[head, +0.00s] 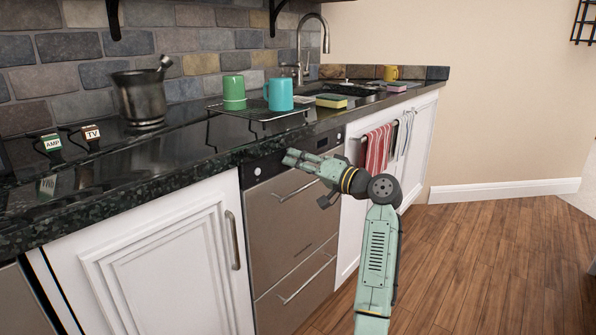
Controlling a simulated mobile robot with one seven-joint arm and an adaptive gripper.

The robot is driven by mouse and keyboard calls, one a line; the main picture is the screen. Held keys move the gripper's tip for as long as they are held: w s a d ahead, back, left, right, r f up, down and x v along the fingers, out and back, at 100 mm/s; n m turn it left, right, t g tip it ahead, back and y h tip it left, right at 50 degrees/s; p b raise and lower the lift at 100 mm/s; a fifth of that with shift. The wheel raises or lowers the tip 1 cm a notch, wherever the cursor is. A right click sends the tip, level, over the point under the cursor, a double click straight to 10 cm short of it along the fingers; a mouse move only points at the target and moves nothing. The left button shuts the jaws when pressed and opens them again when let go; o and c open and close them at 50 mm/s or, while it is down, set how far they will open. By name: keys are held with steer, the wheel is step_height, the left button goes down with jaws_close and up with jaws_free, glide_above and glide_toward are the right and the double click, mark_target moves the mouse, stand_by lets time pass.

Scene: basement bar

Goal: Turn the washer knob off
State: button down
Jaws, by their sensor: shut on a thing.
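The washer (288,215) is a steel drawer-type unit under the dark counter, with a dark control panel (268,166) along its top. A small round light-coloured control (257,171) shows at the panel's left end. My gripper (287,157) reaches the panel from the right, its fingertips to the right of that control. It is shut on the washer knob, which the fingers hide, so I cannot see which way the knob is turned.
The counter edge (200,166) overhangs just above my gripper. Drawer handles (297,191) stick out below. A striped red towel (378,148) hangs to the right. A green cup (234,92) and a blue cup (279,95) stand on a rack. The wooden floor (480,255) at right is clear.

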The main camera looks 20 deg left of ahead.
steer(key=shift+n+b, duration=0.6)
steer(key=shift+n, duration=0.7)
steer(key=c, duration=1.3)
jaws_free()
steer(key=v, duration=1.2)
